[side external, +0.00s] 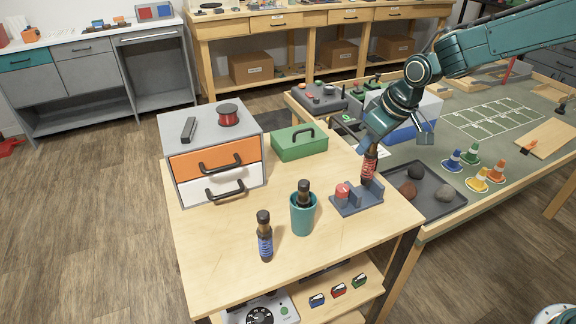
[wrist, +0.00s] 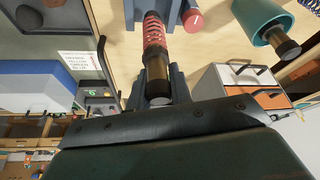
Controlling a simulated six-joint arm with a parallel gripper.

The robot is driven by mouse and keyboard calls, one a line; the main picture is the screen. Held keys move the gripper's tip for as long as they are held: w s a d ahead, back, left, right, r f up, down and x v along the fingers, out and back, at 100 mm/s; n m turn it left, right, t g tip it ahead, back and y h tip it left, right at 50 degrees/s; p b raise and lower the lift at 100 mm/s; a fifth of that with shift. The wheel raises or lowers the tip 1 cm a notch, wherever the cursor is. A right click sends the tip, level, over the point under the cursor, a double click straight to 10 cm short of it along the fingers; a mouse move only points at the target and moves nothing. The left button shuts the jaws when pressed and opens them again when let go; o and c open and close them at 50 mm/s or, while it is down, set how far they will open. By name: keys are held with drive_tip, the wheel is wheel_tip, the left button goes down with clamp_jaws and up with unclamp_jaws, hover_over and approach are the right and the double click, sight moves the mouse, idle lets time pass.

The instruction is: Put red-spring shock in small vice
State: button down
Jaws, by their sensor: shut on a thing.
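The red-spring shock (side external: 369,167) is upright in my gripper (side external: 372,148), which is shut on its dark upper end. Its lower end is at the small blue-grey vice (side external: 348,204), in line with the gap between the jaws. I cannot tell how deep it sits there. The vice has a red knob (side external: 342,190) on its left. In the wrist view, the red spring of the shock (wrist: 154,35) points away from me between the blue-grey jaws, with the red knob (wrist: 193,19) beside them.
A teal cup (side external: 302,214) holds a dark shock, and a blue-spring shock (side external: 265,240) stands left of it. A green toolbox (side external: 299,143) and a drawer unit (side external: 214,158) are behind. A dark tray with rocks (side external: 438,205) and several cones lie to the right.

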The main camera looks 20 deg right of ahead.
sight(366, 156)
drive_tip(key=shift+f, duration=1.95)
drive_tip(key=shift+f, duration=0.15)
drive_tip(key=c, duration=1.3)
unclamp_jaws()
drive_tip(key=shift+o, duration=0.2)
drive_tip(key=v, duration=1.2)
drive_tip(key=shift+r, duration=0.2)
drive_tip(key=shift+s, duration=0.1)
